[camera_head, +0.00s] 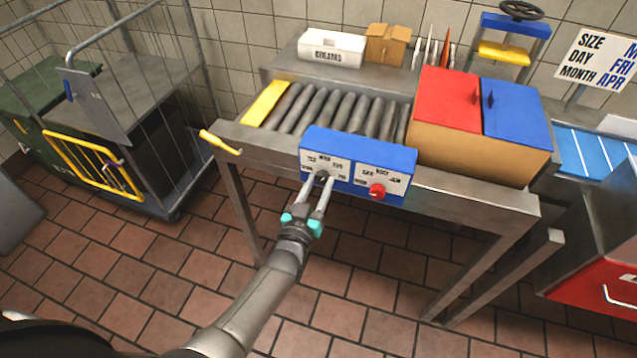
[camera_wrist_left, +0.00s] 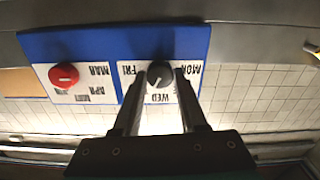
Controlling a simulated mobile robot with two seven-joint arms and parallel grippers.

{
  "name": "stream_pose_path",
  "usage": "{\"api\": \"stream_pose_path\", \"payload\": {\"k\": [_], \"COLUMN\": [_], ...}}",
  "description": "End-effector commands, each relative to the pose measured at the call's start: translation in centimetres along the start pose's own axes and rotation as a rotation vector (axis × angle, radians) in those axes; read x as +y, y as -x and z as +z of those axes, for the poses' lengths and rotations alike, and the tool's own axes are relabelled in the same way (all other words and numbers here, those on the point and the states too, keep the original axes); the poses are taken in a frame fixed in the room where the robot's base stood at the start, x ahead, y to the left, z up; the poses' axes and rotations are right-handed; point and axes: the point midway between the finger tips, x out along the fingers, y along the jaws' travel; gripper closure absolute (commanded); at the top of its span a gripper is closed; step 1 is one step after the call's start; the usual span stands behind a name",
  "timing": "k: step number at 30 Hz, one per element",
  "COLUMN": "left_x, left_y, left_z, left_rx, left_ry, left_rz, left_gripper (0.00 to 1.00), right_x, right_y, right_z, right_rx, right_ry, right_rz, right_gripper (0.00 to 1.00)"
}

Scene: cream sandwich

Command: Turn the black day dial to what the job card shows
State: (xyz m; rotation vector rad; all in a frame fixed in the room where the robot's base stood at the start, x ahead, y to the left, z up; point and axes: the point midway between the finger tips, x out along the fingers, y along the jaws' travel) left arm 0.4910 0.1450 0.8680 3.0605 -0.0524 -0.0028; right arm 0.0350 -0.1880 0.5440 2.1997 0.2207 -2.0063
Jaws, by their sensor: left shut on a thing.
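The blue control box (camera_head: 358,146) is fixed to the front of the steel table. On its left white plate is the black day dial (camera_head: 321,176), partly hidden by my fingers. My left gripper (camera_head: 322,182) is shut on this dial. In the left wrist view the black dial (camera_wrist_left: 158,73) sits between the two fingers, with FRI, WED and MON printed around it upside down. I cannot clearly tell where its pointer stands. The job card (camera_head: 603,61) at the upper right reads SIZE M, DAY FRI, MONTH APR. My right gripper is not in view.
A red month dial (camera_head: 377,190) is right of the black one. A yellow-handled lever (camera_head: 220,142) sticks out at the table's left corner. Rollers (camera_head: 345,108) and a box with red and blue lids (camera_head: 482,140) are above. A wire cart (camera_head: 130,110) stands left.

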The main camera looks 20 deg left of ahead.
Motion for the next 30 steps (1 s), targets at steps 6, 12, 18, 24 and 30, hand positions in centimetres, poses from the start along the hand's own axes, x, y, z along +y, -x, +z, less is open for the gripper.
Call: {"api": "stream_pose_path", "payload": {"k": [6,12,18,24,30], "left_x": [0.03,0.05,0.03,0.07,0.07], "left_y": [0.01,0.01,0.01,0.01,0.00], "left_z": [0.02,0.03,0.05,0.08,0.06], "left_rx": [-0.002,-0.001,-0.001,-0.001,0.000], "left_ry": [-0.204,-0.394,-0.584,-0.762,-0.909], "left_rz": [-0.001,-0.001,-0.001,0.000,-0.001], "left_gripper": [1.00,1.00,1.00,1.00,1.00], "right_x": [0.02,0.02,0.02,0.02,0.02], "right_y": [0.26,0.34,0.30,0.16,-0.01], "right_z": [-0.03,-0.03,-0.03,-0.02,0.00], "right_rx": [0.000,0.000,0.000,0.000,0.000], "right_ry": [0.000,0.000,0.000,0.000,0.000], "right_rz": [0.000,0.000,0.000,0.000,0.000], "right_gripper": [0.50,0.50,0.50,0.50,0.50]}}
